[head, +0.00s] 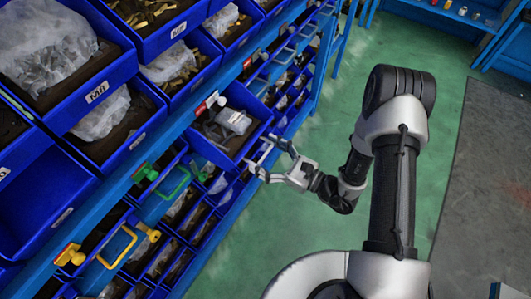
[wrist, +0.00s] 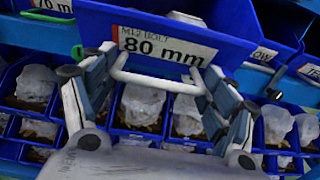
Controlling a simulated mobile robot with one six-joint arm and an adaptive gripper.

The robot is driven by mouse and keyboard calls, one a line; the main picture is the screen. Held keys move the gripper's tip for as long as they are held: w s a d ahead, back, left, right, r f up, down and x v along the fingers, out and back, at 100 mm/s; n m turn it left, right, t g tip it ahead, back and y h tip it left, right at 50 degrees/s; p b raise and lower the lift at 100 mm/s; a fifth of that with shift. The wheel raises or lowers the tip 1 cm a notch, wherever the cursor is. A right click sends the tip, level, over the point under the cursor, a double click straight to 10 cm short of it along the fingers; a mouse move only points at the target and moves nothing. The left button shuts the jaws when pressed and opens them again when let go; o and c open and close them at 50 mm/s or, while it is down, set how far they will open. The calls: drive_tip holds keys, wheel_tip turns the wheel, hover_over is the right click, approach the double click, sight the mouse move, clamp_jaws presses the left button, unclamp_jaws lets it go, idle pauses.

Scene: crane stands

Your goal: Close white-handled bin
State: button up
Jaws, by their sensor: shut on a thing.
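The white-handled bin is a blue bin (head: 256,108) that stands out from the rack in the head view, with clear-bagged parts inside. In the wrist view its blue front (wrist: 215,20) fills the top and carries a white label (wrist: 165,47) reading "M12 BOLT 80 mm". Its white handle (wrist: 160,82) runs across between my two fingers. My gripper (head: 266,160) is at the bin's front, to the right of it in the head view. In the wrist view my gripper (wrist: 150,85) is shut on the handle; the exact finger contact is partly hidden.
Blue racks of bins with bagged parts fill the left. A green handle (head: 146,172) and a yellow handle (head: 71,255) stick out from bins lower down. Open green floor (head: 300,220) lies right of the rack. A blue bench (head: 450,15) stands at the back right.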

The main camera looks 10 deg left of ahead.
sight(238, 139)
drive_tip(key=shift+r, duration=0.1)
drive_tip(key=c, duration=0.7)
drive_tip(key=x, duration=1)
drive_tip(key=shift+w+r+b, duration=0.1)
drive_tip(key=shift+b, duration=0.2)
drive_tip(key=o, duration=1.3)
drive_tip(key=shift+c, duration=0.2)
drive_tip(key=shift+o, duration=1.2)
drive_tip(key=shift+d, duration=0.25)
drive_tip(key=shift+o, duration=0.4)
drive_tip(key=v, duration=1.1)
drive_tip(key=shift+s+d, duration=0.25)
